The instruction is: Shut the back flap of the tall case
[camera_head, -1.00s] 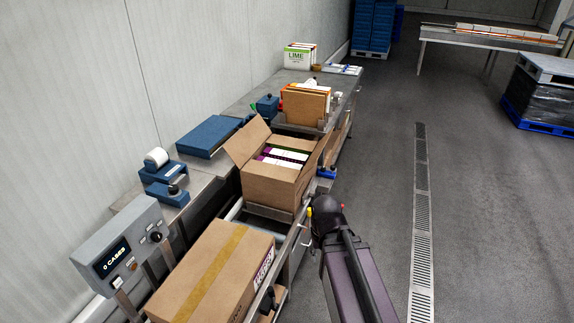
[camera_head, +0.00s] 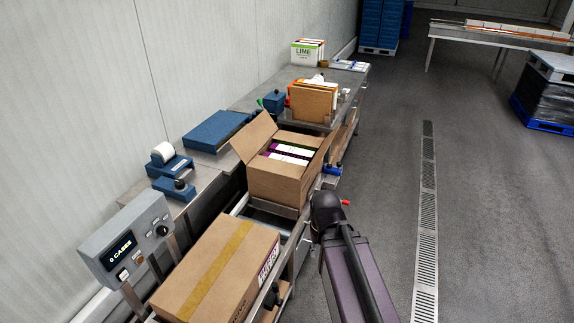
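The open brown case (camera_head: 275,187) stands on the bench line, with several white, purple and green cartons (camera_head: 290,153) inside. One flap (camera_head: 254,138) stands up and leans outward on its left side. Another flap (camera_head: 322,152) rises at its right side. I cannot tell from here how the far flap lies. My dark arm comes up from the bottom of the picture to the right of the case, and its black joint hides what is behind it. My gripper's fingers do not show.
A taped brown case (camera_head: 215,270) lies nearer on the line, beside a grey counter box (camera_head: 127,245) reading "0 CASES". A blue tape dispenser (camera_head: 168,163) and a blue plate (camera_head: 215,132) are left of the open case. The floor (camera_head: 385,200) to the right is clear.

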